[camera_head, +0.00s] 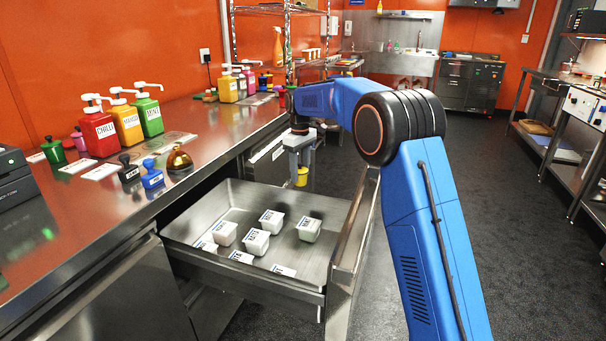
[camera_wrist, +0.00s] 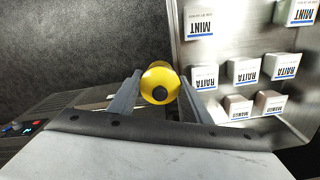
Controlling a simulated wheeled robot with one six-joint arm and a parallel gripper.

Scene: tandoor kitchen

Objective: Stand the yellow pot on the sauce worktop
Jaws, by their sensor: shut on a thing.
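The yellow pot (camera_head: 302,177) hangs below my gripper (camera_head: 300,158) in the head view, in front of the open drawer's far right part. In the wrist view the yellow pot (camera_wrist: 154,76) is round with a dark centre, and sits between the two grey fingers of my gripper (camera_wrist: 160,98). My gripper is shut on it. The sauce worktop (camera_head: 95,215) is the long steel counter at left. Pump bottles labelled chilli (camera_head: 98,133), mango (camera_head: 127,124) and mint (camera_head: 149,117) stand on it.
The open steel drawer (camera_head: 334,254) holds several white labelled tubs. Small black (camera_head: 129,174), blue (camera_head: 152,179) and brass (camera_head: 179,160) pots stand near the worktop's front edge, among flat label cards. A black machine (camera_head: 20,182) stands at far left. Dark floor lies right of the drawer.

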